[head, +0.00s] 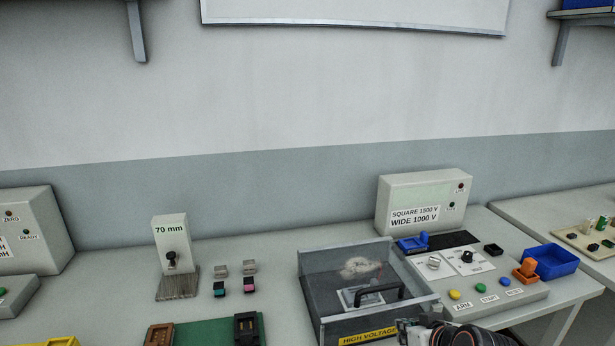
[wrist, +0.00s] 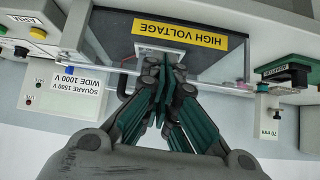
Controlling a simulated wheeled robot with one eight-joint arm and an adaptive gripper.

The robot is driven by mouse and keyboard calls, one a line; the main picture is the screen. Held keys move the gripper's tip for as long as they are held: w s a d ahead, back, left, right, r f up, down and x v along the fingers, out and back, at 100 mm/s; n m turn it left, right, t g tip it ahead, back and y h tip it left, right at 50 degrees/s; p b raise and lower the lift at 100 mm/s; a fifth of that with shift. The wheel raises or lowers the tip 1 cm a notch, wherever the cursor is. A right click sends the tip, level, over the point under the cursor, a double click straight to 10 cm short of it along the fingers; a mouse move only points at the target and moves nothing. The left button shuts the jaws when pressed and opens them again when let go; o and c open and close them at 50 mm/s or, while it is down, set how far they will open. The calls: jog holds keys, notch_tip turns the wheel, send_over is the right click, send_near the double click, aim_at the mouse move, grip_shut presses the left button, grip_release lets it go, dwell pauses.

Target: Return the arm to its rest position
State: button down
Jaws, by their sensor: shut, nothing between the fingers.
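My gripper (wrist: 163,82) is shut and empty in the wrist view, its green-lined fingers together. That view is upside down, and the fingers overlap the clear box with the yellow HIGH VOLTAGE label (wrist: 180,33). Part of my dark gripper or wrist (head: 455,335) shows at the bottom edge of the head view, in front of the box's front right corner. The box (head: 322,285) has a black handle (head: 380,292) on it. I cannot tell whether the fingers touch the box. No marker of the rest position is visible.
A control panel (head: 470,295) with buttons and a knob lies right of the box, under a display unit (head: 425,200). A blue bin (head: 552,262) stands farther right. A 70 mm block (head: 171,245) and small connectors (head: 220,288) stand left.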

jog(key=s+a+r+m+g+h+b, duration=0.1)
jog(key=s+a+r+g, duration=0.1)
jog(key=s+r, duration=0.7)
jog(key=s, duration=0.4)
jog(key=shift+a+r+b, duration=0.2)
jog(key=shift+r+b, duration=0.1)
jog(key=shift+a, duration=0.1)
